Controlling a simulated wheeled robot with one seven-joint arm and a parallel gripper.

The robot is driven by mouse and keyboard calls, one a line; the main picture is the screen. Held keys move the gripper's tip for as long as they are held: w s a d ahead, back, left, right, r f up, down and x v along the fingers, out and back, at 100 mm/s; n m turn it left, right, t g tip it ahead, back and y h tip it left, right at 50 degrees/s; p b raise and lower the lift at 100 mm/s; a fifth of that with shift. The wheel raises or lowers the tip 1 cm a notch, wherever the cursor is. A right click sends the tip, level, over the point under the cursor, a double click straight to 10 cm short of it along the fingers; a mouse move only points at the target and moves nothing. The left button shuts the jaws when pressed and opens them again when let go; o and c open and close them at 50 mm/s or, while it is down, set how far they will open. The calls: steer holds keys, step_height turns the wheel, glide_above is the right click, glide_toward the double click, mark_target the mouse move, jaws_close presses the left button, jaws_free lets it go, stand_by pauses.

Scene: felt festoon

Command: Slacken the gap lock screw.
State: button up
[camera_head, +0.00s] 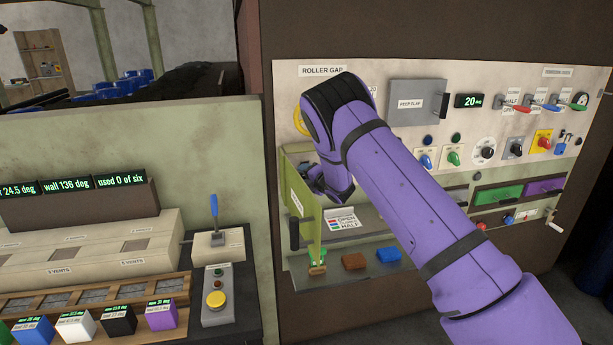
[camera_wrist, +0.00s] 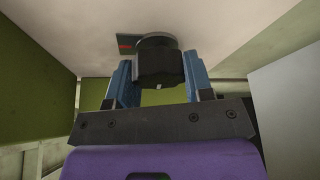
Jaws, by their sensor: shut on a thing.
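In the wrist view my gripper (camera_wrist: 160,65) has its two blue fingers on either side of a dark round knob (camera_wrist: 160,55) and is shut on it. The knob stands out from a pale panel, and a small dark plate with red marks (camera_wrist: 127,42) shows behind it. I read no label on the knob, so I cannot confirm that it is the gap lock screw. In the head view my purple arm reaches into a green-walled recess under the ROLLER GAP label (camera_head: 322,70). The fingers and the knob are hidden there.
A green door (camera_head: 302,205) stands open at the recess's left. A grey PEEP FLAP cover (camera_head: 417,103) and several switches are to the right. A ledge below holds a brown block (camera_head: 354,261) and a blue block (camera_head: 388,254). A blue-handled lever (camera_head: 215,215) stands left.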

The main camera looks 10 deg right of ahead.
steer(key=shift+f, duration=0.1)
stand_by(0.4)
steer(key=o, duration=0.9)
steer(key=v, duration=1.1)
steer(key=shift+d, duration=0.1)
steer(key=shift+w, duration=0.1)
